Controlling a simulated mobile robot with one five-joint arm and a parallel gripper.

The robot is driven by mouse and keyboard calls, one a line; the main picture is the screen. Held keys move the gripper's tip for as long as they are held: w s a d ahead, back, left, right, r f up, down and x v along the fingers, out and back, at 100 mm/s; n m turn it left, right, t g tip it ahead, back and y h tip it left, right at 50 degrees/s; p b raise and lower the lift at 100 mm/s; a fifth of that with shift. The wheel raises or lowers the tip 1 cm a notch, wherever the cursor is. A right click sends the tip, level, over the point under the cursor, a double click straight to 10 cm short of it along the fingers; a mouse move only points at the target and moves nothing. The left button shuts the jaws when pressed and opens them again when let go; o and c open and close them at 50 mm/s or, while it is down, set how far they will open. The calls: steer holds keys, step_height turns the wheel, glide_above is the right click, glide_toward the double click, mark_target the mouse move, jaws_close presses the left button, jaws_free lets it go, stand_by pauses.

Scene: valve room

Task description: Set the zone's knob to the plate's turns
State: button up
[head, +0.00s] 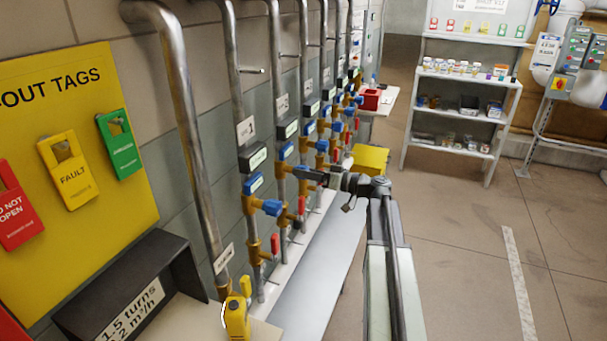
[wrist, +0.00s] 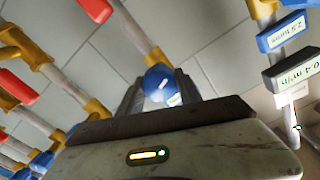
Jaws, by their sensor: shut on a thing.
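My gripper (head: 312,175) reaches in from the right to the row of pipes, at about the second or third pipe from the front. In the wrist view its two fingers (wrist: 158,92) are shut on a round blue knob (wrist: 157,80) on a brass valve stem. A blue plate (wrist: 283,33) and a black flow plate (wrist: 294,70) sit on the neighbouring pipe, upside down; the blue one seems to read 2.5 turns. In the head view, the front pipe has another blue knob (head: 272,207) and a small blue plate (head: 253,184). The held knob's own plate is not clearly readable.
Red levers (head: 275,244) stick out below the knobs. Shelves (head: 462,105) stand behind; floor at right is clear.

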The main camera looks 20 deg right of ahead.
steer(key=m, duration=0.5)
steer(key=shift+m, duration=2.4)
steer(key=shift+g, duration=0.3)
steer(key=o, duration=1.4)
steer(key=shift+c, duration=0.2)
steer(key=v, duration=0.7)
steer(key=shift+s+d+p, duration=0.3)
steer(key=shift+f, duration=0.15)
